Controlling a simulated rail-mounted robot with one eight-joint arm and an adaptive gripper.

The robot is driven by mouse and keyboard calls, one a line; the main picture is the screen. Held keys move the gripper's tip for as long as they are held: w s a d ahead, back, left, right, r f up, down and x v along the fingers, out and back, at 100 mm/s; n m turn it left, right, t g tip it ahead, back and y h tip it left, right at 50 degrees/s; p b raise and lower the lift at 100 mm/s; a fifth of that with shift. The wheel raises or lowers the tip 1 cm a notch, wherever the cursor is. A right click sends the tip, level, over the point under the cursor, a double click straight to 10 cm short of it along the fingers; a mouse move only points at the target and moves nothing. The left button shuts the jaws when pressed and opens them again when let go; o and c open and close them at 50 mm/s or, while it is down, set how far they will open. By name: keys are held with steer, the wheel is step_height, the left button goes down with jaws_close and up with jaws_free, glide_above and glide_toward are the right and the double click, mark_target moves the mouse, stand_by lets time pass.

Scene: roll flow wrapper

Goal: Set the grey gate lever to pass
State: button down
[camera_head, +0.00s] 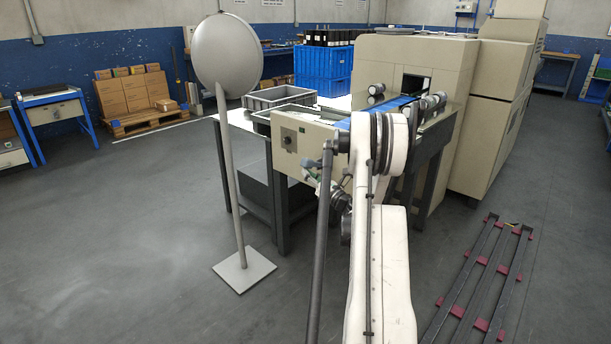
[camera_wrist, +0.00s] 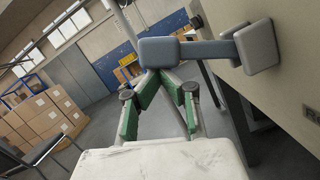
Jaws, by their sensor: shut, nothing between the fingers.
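The grey gate lever (camera_wrist: 210,49) shows in the wrist view as a flat bar running left from a rounded mount (camera_wrist: 256,46) on the beige panel. It ends in a rounded block handle (camera_wrist: 158,52). My gripper (camera_wrist: 160,77) has green-padded fingers that come together just below the handle, shut and empty. The tips look very close to the handle's lower edge; I cannot tell whether they touch.
The beige machine panel (camera_head: 304,148) is close to my gripper, and its face (camera_wrist: 292,85) fills the wrist view's right side. A round sign on a pole (camera_head: 229,60) stands to the left. A grey crate (camera_head: 279,97) sits on the table behind. Floor at left is clear.

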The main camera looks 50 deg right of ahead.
stand_by(0.3)
steer(key=s+a+f+p, duration=0.1)
steer(key=s+a+f, duration=0.2)
steer(key=s, duration=0.6)
step_height(320, 180, down, 3)
steer(key=shift+s+a+r+p, duration=0.1)
steer(key=shift+s+a+p, duration=0.05)
steer(key=shift+a+p, duration=0.25)
